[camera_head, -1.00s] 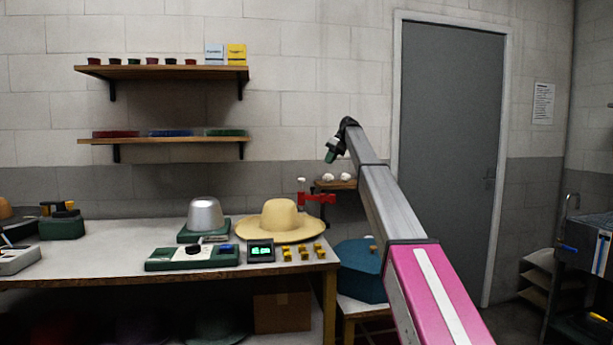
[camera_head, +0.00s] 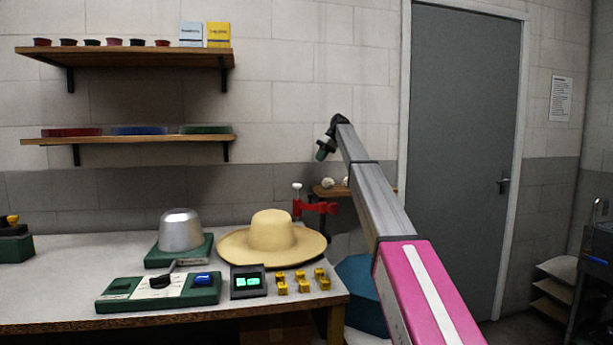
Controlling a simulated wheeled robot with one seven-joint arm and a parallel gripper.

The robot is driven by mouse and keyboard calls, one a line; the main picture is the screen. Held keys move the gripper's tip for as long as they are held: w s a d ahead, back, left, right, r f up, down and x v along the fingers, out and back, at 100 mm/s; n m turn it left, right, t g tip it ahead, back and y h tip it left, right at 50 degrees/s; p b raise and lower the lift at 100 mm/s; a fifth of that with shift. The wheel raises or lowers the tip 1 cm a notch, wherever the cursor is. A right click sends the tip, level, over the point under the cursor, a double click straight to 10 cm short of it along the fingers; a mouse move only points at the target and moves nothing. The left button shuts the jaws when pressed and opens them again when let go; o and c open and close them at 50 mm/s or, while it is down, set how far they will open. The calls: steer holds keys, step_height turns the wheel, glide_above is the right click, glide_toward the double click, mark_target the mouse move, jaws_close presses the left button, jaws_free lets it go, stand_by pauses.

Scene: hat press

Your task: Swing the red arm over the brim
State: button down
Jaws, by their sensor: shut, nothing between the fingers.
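The red arm (camera_head: 316,207) stands at the back right corner of the bench, on a post with a white knob. It is behind and to the right of the straw hat in the picture.
A silver dome (camera_head: 180,231) on a green base stands left of the hat. A green control box (camera_head: 158,291), a small display (camera_head: 248,282) and several yellow blocks (camera_head: 303,281) line the front. A small shelf with white lumps (camera_head: 328,183) is behind. A blue shape (camera_head: 361,290) stands right of the bench.

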steer(key=s+a+x, duration=0.1)
steer(key=s+x, duration=0.1)
steer(key=x, duration=1)
steer(key=shift+s+a, duration=0.15)
steer(key=shift+s, duration=0.2)
steer(key=shift+r, duration=0.1)
